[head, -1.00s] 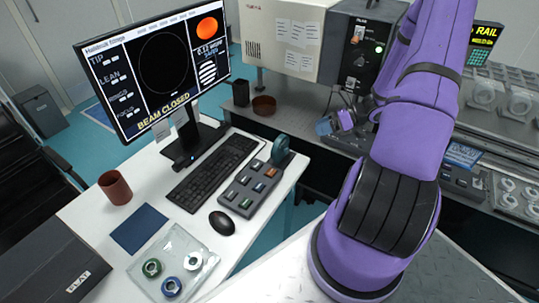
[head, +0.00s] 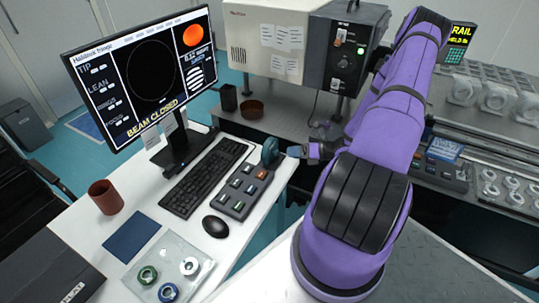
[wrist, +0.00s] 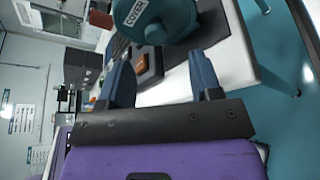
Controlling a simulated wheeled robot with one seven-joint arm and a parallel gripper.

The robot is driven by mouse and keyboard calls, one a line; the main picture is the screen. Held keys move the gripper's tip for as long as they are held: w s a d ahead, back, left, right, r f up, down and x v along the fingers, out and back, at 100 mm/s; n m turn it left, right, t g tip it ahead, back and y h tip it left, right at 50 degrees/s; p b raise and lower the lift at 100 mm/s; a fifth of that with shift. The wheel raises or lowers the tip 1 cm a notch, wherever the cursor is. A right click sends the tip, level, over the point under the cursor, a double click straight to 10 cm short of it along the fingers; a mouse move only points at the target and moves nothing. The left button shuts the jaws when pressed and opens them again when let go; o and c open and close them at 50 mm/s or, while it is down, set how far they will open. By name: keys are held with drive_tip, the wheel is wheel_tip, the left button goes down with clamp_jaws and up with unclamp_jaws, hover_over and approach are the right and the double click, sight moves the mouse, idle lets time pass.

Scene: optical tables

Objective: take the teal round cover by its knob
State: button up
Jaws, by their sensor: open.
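The teal round cover (head: 270,152) stands upright at the far right end of the button panel on the white desk in the head view. In the wrist view the cover (wrist: 152,14) is at the top, cut by the frame edge, with a white "COVER" label; a darker rounded part at its lower middle looks like the knob. My gripper (head: 296,152) is just right of the cover in the head view, pointing left at it. In the wrist view my gripper (wrist: 161,72) has two blue fingers wide apart, empty, with the cover beyond their tips.
The button panel (head: 239,189), keyboard (head: 203,177) and mouse (head: 215,226) lie left of the cover. A monitor (head: 140,75) reads "BEAM CLOSED". The floor shows beyond the desk's right edge.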

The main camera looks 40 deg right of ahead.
sight(278, 152)
drive_tip(key=shift+x, duration=2.8)
drive_tip(key=shift+r, duration=0.25)
clamp_jaws()
drive_tip(key=shift+r, duration=0.15)
